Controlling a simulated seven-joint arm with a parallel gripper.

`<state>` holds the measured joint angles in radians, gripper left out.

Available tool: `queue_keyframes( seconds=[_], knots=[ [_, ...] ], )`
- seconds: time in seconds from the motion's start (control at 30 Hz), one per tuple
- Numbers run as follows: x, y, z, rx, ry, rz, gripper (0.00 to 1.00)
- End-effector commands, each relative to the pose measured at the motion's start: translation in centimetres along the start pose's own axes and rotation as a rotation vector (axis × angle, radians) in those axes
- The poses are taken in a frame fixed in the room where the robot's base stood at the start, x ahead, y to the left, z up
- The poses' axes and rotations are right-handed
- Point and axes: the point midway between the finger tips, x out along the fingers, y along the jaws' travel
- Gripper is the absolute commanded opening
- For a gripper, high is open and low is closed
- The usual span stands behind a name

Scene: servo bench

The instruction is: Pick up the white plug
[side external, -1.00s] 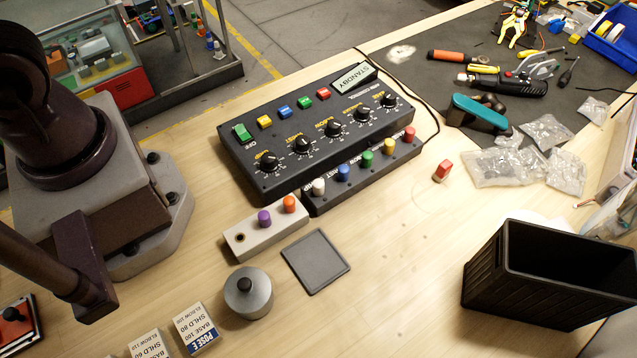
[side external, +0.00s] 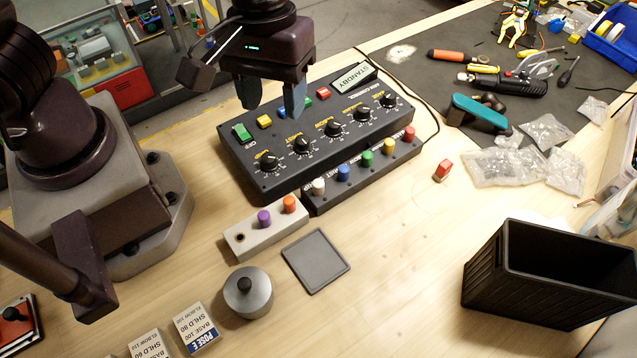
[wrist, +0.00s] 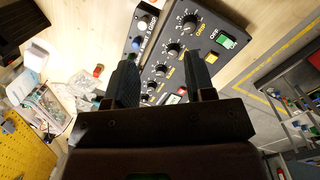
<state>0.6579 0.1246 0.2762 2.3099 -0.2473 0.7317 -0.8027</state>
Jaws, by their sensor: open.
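The white plug (side external: 318,186) stands upright at the left end of the black plug strip in front of the control box (side external: 300,135). In the wrist view a pale plug (wrist: 144,22) shows at the top of the strip. My gripper (side external: 272,108) is open and empty, fingers pointing down over the upper left part of the control box. It is above and behind the white plug, apart from it. In the wrist view my gripper (wrist: 163,72) has its fingers spread, with the box's knobs and strip showing between and beyond them.
Blue, green, yellow and red plugs stand right of the white one. A grey block (side external: 240,237) with purple and orange plugs lies in front, beside a dark square pad (side external: 316,262) and a grey knobbed cylinder (side external: 248,293). A black bin (side external: 480,285) stands at right.

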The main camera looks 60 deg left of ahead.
Motion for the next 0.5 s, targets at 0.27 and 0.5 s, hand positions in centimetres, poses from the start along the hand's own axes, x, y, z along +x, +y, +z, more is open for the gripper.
queue_keyframes(
  seconds=[0.27,0.5],
  knots=[
    [4.5,3.0,-2.0,-0.818,0.039,0.013,0.49],
    [4.2,3.9,-2.5,-1.136,0.032,0.075,0.49]
  ],
)
